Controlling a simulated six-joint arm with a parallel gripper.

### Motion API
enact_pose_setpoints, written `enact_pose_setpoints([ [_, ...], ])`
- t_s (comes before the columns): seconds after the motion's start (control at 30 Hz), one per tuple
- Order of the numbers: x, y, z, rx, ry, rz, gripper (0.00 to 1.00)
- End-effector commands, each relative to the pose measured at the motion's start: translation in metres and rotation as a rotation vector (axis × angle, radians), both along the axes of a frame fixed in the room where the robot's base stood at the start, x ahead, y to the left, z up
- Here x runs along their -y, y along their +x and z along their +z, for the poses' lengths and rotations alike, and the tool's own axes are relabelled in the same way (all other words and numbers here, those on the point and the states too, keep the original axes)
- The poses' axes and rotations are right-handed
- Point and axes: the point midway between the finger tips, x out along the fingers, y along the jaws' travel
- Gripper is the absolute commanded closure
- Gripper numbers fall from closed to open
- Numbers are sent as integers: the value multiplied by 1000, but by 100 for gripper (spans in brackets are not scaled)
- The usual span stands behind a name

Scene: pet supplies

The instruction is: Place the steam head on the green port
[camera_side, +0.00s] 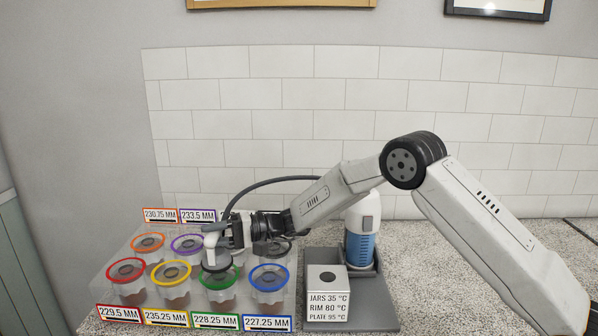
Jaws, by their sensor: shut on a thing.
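The steam head (215,247) is a white piece with a wide dark-edged base. My gripper (229,231) is shut on it and holds it upright. The green port (232,284) is a green-rimmed clear jar in the front row, above the 228.25 MM label. The base of the steam head overlaps the back and middle of the green rim in this view. I cannot tell whether it touches the rim or hovers just above. The steam head hides part of the port's opening.
Red (113,279), yellow (155,279) and blue (283,284) ports share the front row; orange (135,247), purple (174,248) and dark (288,250) ones stand behind. A dark hose (270,181) arches toward a white-and-blue tank (361,247). A temperature block (327,283) stands to the right.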

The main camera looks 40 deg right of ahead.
Motion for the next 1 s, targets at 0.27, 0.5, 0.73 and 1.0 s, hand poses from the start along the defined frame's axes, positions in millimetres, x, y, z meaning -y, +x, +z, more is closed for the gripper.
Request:
enact_pose_setpoints([
  [0.27,-1,3,-27,0,1,0,100],
  [0.5,-1,3,-32,2,1,0,100],
  [0.73,-1,2,-34,2,1,0,100],
  [1.0,-1,2,-36,-1,0,0,27],
])
